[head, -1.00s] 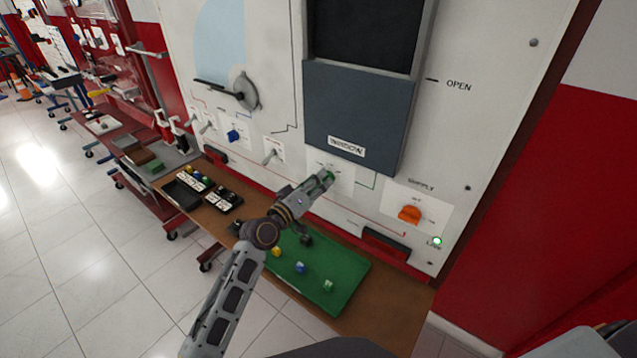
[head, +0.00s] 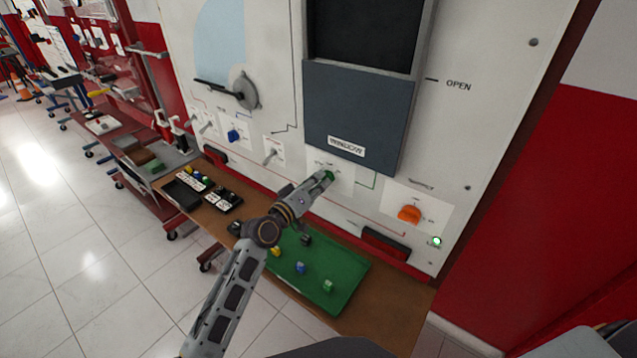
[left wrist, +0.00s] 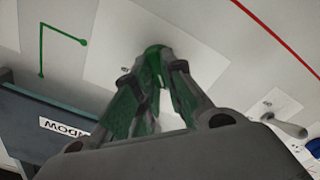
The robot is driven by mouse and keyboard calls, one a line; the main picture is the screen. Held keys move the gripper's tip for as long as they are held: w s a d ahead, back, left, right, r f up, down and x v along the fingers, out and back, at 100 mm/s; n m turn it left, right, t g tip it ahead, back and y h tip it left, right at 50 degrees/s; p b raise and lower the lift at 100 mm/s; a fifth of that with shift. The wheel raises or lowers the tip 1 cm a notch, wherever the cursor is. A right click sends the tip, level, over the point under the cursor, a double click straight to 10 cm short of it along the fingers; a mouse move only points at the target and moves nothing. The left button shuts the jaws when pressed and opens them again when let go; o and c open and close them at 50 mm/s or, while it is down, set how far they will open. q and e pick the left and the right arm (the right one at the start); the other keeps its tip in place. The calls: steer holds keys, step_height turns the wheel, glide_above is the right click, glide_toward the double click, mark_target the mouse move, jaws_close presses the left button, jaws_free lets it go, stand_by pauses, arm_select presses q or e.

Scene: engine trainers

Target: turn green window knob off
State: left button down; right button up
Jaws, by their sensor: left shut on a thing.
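The green window knob (left wrist: 155,56) sits on a white label plate on the panel, below the dark window board (head: 358,115) marked WINDOW. In the head view only a bit of the knob shows at the tip of my left gripper (head: 326,178). In the left wrist view my left gripper (left wrist: 158,75) has its two fingers on either side of the knob and is shut on it. The fingers hide much of the knob, and its pointing direction cannot be read. My right gripper is not in view.
An orange supply knob (head: 409,214) and a lit green lamp (head: 436,241) are to the right on the panel. A blue knob (head: 234,135) and a toggle lever (head: 270,156) are to the left. A green mat (head: 345,300) with small blocks lies on the shelf below.

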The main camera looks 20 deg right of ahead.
arm_select(q)
steer(key=m+b, duration=0.1)
steer(key=m, duration=0.4)
steer(key=shift+s+b, duration=0.1)
steer(key=shift+b, duration=0.25)
steer(key=m, duration=0.2)
steer(key=shift+d+m, duration=0.1)
steer(key=shift+m, duration=0.3)
steer(key=shift+s+m, duration=0.1)
steer(key=shift+m, duration=0.3)
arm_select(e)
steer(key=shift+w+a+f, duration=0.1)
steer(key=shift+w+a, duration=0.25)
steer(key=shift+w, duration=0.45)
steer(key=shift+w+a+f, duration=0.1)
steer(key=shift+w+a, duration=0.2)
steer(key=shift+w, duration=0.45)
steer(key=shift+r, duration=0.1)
arm_select(q)
steer(key=c, duration=1.5)
jaws_free()
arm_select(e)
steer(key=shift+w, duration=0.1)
